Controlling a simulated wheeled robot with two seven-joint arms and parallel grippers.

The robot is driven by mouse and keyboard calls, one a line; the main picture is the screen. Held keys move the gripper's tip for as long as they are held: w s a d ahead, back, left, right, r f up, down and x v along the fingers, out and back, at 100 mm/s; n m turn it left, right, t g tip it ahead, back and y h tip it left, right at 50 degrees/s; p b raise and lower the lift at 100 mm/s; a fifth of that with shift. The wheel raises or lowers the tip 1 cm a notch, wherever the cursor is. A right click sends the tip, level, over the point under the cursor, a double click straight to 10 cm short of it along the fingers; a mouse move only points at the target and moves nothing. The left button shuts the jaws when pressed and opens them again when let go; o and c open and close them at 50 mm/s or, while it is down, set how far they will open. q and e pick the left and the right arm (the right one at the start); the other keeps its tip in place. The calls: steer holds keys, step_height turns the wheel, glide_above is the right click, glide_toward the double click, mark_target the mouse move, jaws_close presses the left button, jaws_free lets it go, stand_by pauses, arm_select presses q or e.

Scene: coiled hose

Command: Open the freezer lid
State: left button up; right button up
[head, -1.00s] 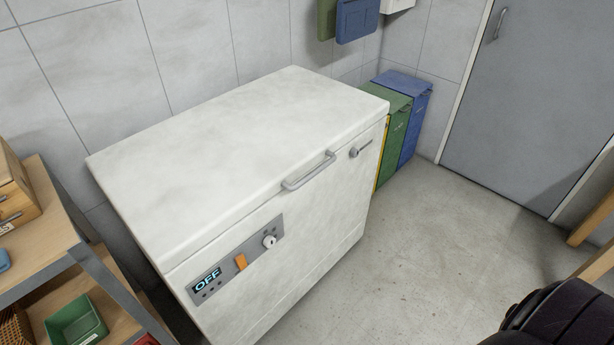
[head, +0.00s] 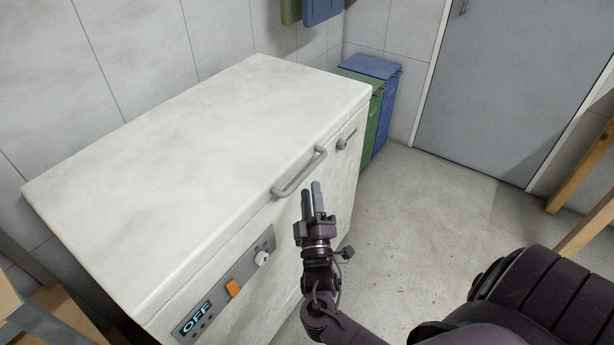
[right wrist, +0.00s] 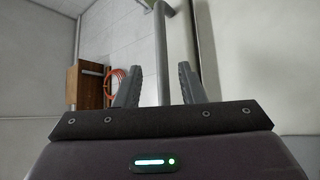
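The white chest freezer (head: 320,210) stands against the tiled wall with its lid (head: 190,140) down. A grey bar handle (head: 302,172) runs along the lid's front edge. My right gripper (head: 311,189) is in front of the freezer, its fingertips just below and close to the handle. In the right wrist view its two fingers (right wrist: 160,88) are apart, and the handle bar (right wrist: 161,45) appears between them. I cannot tell whether they touch it. The panel display (head: 196,318) reads OFF. My left gripper is not in view.
A small latch (head: 347,138) sits right of the handle. Green (head: 371,130) and blue (head: 385,110) bins stand beyond the freezer. A wooden shelf (head: 50,310) is at the lower left.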

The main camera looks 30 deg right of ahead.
steer(key=x, duration=0.5)
steer(key=shift+f, duration=0.15)
steer(key=shift+c, duration=0.2)
jaws_close()
